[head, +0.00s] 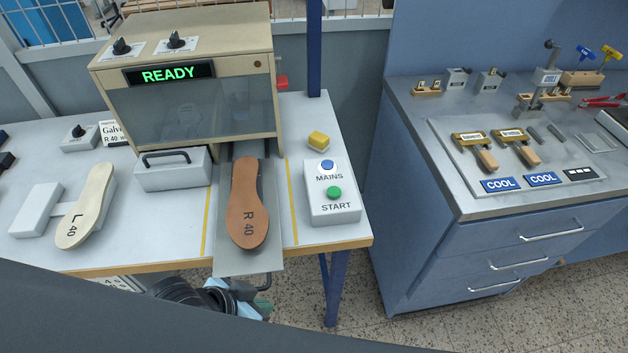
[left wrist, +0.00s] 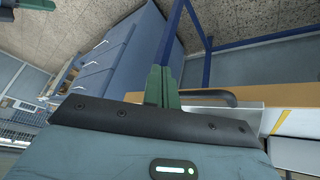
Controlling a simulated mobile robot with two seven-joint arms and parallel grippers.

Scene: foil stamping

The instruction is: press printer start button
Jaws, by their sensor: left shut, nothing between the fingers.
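The start button (head: 334,192) is a green round button on a light control box (head: 318,214), above the label START. A blue MAINS button (head: 328,165) sits above it on the same box. The printer (head: 190,95) is beige with a green READY display (head: 168,73). My left gripper (head: 240,296) is low in front of the bench, below the printer's tray and left of the box, partly hidden by my own body. In the left wrist view its dark green fingers (left wrist: 161,88) are together and empty, near a black handle (left wrist: 212,95).
A brown insole marked R 40 (head: 248,205) lies on the metal tray (head: 240,262). A pale insole marked L 40 (head: 86,207) lies on the left. A blue cabinet (head: 470,245) stands right, across a floor gap.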

